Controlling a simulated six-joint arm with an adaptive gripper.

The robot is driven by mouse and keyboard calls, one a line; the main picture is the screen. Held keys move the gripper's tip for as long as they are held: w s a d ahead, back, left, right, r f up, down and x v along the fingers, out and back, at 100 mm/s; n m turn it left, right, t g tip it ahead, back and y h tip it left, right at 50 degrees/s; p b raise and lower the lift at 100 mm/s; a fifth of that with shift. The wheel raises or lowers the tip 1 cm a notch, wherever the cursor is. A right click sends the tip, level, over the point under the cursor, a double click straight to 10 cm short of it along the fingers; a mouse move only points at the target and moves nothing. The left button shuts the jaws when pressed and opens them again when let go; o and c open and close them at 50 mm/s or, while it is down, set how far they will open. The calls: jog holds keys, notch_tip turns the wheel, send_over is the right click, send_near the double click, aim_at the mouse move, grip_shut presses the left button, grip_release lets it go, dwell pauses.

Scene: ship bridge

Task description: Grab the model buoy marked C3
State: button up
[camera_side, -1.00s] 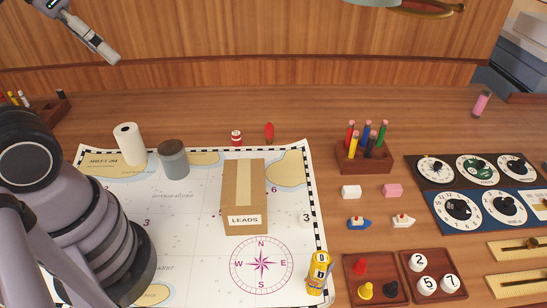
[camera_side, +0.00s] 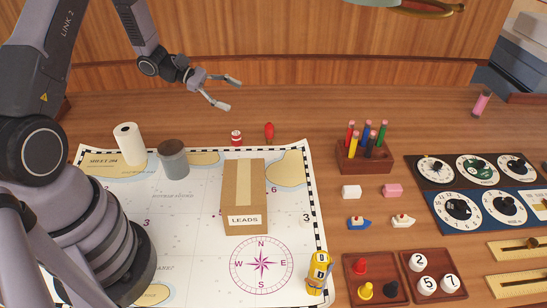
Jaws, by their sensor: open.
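No marking C3 is readable in this view. A small red item with a white band (camera_side: 236,138) stands behind the cardboard box, at the chart's back edge; its lettering is too small to read. A plain red, bulb-shaped item (camera_side: 269,132) stands just right of it. A yellow item with a D on it (camera_side: 319,274) stands at the chart's front right. My gripper (camera_side: 233,94) is open and empty, fingers pointing right. In the picture it shows above the red-and-white item, apart from it.
The cardboard box marked LEADS (camera_side: 238,200) stands on the chart (camera_side: 190,240). A white roll (camera_side: 129,143) and a grey canister (camera_side: 173,159) stand to its left. A pen block (camera_side: 364,156), erasers, toy boats, token trays (camera_side: 432,276) and dial panels fill the right.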

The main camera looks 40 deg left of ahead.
jog(key=w+a+f+n+t+y, duration=0.1)
jog(key=a+f+n+t+y, duration=0.15)
jog(key=a+f+n, duration=0.55)
jog(key=n+t+y, duration=0.1)
jog(key=t+y, duration=0.1)
send_near(237, 133)
jog(key=x, duration=0.2)
jog(key=shift+w+d+f, duration=0.15)
jog(key=shift+d+f, duration=0.15)
jog(key=shift+w+f+n, duration=0.15)
jog(key=shift+f+n, duration=0.15)
jog(key=shift+f, duration=0.05)
jog(key=x, duration=0.7)
jog(key=shift+a, duration=0.1)
jog(key=shift+c, duration=0.4)
jog(key=c, duration=0.9)
jog(key=shift+r, duration=0.1)
